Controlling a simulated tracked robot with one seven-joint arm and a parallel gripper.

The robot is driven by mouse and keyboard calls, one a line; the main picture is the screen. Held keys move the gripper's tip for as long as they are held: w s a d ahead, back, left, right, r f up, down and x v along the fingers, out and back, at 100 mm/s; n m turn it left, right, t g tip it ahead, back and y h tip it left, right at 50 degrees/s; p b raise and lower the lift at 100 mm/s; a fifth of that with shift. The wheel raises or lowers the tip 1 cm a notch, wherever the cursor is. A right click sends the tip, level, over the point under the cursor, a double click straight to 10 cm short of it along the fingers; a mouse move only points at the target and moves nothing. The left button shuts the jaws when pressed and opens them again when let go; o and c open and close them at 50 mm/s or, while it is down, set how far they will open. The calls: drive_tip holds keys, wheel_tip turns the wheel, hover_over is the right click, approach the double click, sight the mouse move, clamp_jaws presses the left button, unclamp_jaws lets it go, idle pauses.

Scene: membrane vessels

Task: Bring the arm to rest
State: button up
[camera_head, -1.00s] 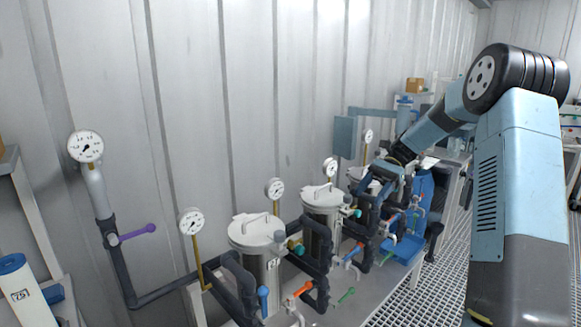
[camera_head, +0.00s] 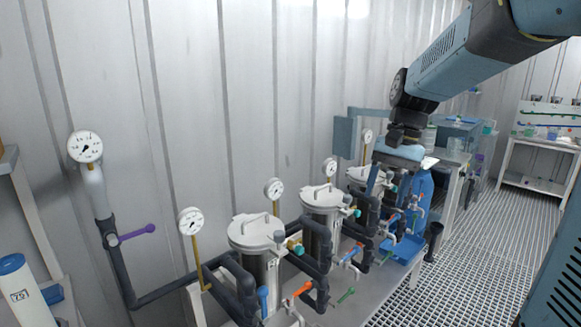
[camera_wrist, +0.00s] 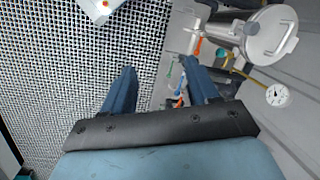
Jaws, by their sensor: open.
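My arm comes into the head view from the upper right and bends down over the far end of the vessel bench. My gripper (camera_wrist: 160,88) shows in the wrist view with two blue fingers wide apart and nothing between them. It points down over the edge between the grating floor and the bench. In the head view the gripper body (camera_head: 402,150) is beside the farthest vessel, above a blue container (camera_head: 420,190); its fingers are hard to make out there.
Steel lidded vessels (camera_head: 257,232) with gauges (camera_head: 191,221) and coloured valve handles stand along the bench (camera_head: 345,312) by the wall. A vessel lid (camera_wrist: 272,34) is at the upper right of the wrist view. The grating floor (camera_head: 470,270) is clear to the right.

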drive_tip(key=s+d+n+t+h, duration=0.2)
drive_tip(key=s+t, duration=0.4)
drive_tip(key=s, duration=0.9)
drive_tip(key=d+n, duration=0.1)
drive_tip(key=n, duration=0.1)
drive_tip(key=shift+r+n, duration=0.3)
